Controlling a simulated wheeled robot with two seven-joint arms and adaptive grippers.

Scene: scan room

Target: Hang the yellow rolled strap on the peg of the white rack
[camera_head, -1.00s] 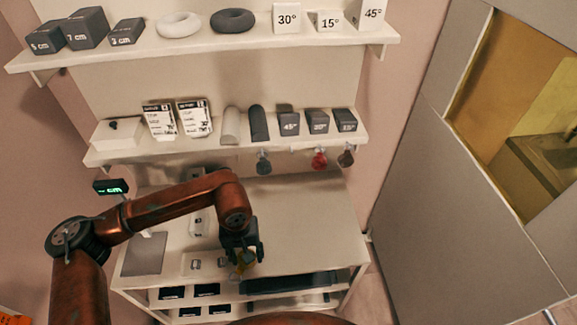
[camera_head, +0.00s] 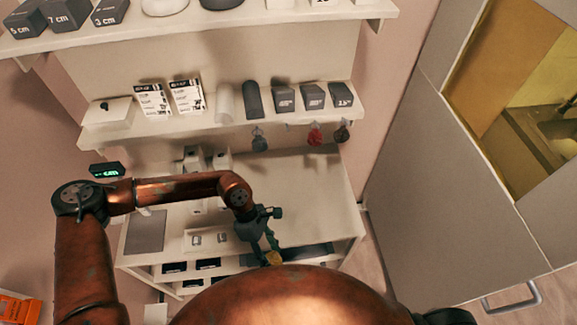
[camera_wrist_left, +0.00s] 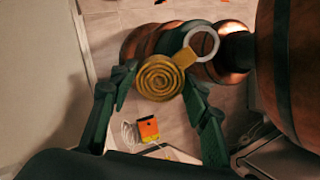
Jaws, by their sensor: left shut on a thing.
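The yellow rolled strap (camera_wrist_left: 160,78) is a flat spiral with a pale ring (camera_wrist_left: 202,42) at its upper right in the left wrist view. My left gripper (camera_wrist_left: 158,88) is shut on it, with a green finger on each side. In the head view the left gripper (camera_head: 268,246) points down near the front edge of the white rack's counter, with the strap (camera_head: 273,258) at its tips, partly hidden by my own body. The rack's pegs sit under the middle shelf; a grey strap (camera_head: 259,140), a red strap (camera_head: 315,135) and a dark strap (camera_head: 342,133) hang there. My right gripper is not visible.
The middle shelf (camera_head: 190,131) holds boxes, cards, rolls and angle blocks. The counter (camera_head: 310,190) is clear on its right side. A small display (camera_head: 107,170) stands at the left. A grey cabinet (camera_head: 450,190) is at the right.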

